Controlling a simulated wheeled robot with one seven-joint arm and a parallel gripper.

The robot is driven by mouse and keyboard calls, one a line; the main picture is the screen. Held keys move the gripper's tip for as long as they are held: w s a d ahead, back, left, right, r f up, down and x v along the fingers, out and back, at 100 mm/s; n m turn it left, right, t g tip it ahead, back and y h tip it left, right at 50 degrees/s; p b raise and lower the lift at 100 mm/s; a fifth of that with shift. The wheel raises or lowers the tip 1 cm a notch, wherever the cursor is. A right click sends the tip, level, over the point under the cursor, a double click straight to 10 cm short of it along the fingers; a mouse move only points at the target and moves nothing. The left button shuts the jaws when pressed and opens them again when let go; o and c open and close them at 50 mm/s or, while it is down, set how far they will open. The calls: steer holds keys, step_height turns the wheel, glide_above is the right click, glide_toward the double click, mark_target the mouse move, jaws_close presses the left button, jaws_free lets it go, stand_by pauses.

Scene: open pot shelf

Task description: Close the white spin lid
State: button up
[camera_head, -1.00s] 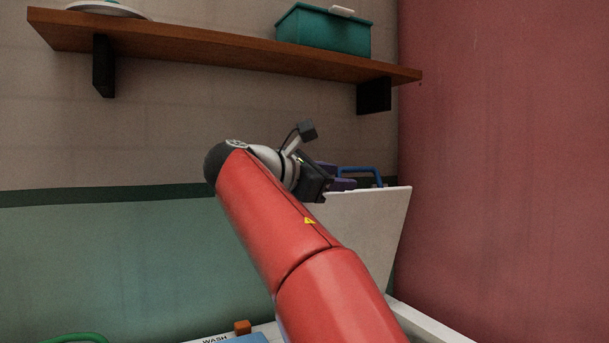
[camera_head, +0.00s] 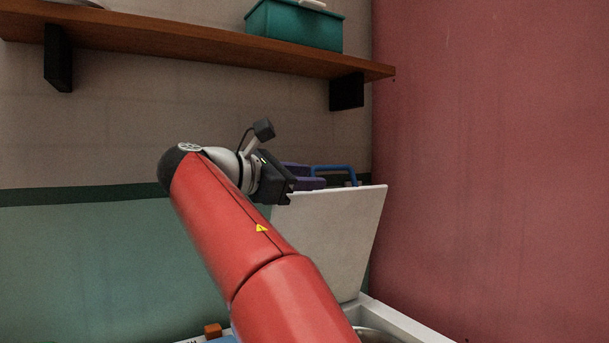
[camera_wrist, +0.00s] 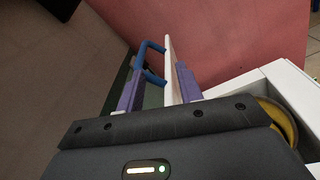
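The white spin lid (camera_head: 330,235) stands raised and nearly upright in the head view. In the wrist view the lid (camera_wrist: 168,75) shows edge-on as a thin white strip. My gripper (camera_head: 316,177) is at the lid's top edge; its two purple fingers also show in the wrist view (camera_wrist: 160,72). The fingers are apart, one on each side of the lid's edge, with a visible gap on the left side. Whether the right finger touches the lid is unclear. A blue handle-shaped bar (camera_wrist: 150,62) shows beside the lid, by the left finger.
The white machine body (camera_head: 400,320) lies below the lid, with a round opening partly in view. A pink wall (camera_head: 490,160) stands close on the right. A wooden shelf (camera_head: 200,45) with a teal box (camera_head: 294,25) hangs above. An orange block (camera_head: 212,330) is at lower left.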

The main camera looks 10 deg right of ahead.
steer(key=v, duration=0.7)
steer(key=shift+a+r, duration=0.15)
steer(key=shift+a, duration=0.15)
steer(key=shift+s, duration=0.15)
steer(key=shift+c, duration=0.4)
